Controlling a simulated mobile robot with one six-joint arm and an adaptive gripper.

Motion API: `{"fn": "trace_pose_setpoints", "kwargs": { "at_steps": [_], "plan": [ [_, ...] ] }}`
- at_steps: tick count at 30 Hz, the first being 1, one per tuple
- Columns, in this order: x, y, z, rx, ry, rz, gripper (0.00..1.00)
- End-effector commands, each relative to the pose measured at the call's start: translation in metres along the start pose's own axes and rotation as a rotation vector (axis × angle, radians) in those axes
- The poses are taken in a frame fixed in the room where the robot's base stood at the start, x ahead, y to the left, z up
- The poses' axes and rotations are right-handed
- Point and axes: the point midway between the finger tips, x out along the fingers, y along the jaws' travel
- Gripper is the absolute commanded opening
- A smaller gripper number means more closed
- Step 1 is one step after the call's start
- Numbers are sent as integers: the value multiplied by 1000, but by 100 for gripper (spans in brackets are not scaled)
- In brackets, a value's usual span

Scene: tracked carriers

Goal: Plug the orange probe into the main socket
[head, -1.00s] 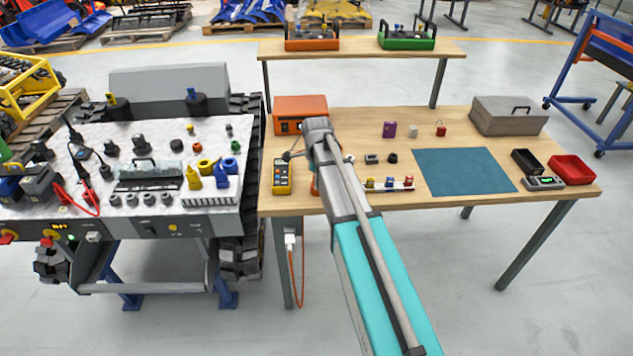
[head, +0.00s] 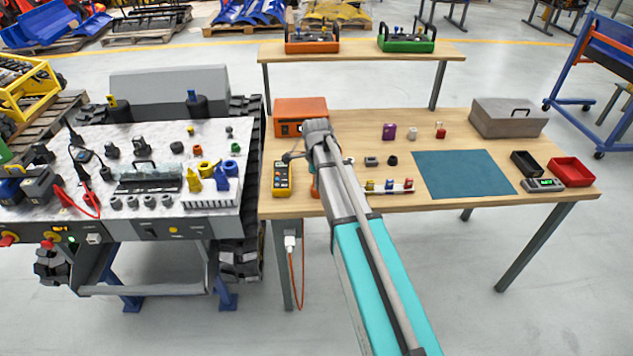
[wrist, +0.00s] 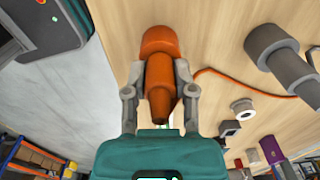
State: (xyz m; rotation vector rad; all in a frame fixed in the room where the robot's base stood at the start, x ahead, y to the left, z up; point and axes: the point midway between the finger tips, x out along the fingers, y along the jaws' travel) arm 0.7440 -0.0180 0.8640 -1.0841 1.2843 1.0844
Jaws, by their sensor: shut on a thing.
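The orange probe (wrist: 158,42) is between the two grey fingers of my gripper (wrist: 158,76) in the wrist view. The fingers are shut on its sides. It has a thick rounded end away from the palm and a narrower tapered part toward the palm. In the head view my arm hides most of the gripper; a bit of orange (head: 314,187) shows beside the arm at the table's front left. I cannot tell for sure which fitting is the main socket. A white fitting (head: 290,243) with an orange cable sits at the table's left leg.
A yellow multimeter (head: 282,179) lies left of my arm, before an orange box (head: 300,108). An orange cable (wrist: 235,80) crosses the wrist view. The tracked carrier (head: 150,220) stands close on the left. A blue mat (head: 464,174) is clear.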

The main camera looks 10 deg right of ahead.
Motion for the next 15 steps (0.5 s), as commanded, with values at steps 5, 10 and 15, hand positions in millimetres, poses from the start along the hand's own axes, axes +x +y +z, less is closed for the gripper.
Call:
{"fn": "trace_pose_setpoints", "kwargs": {
  "at_steps": [5,10,15],
  "plan": [
    [-6,0,0,0,0,0,0],
    [-10,0,0,0,0,0,0],
    [-14,0,0,0,0,0,0]
  ]
}}
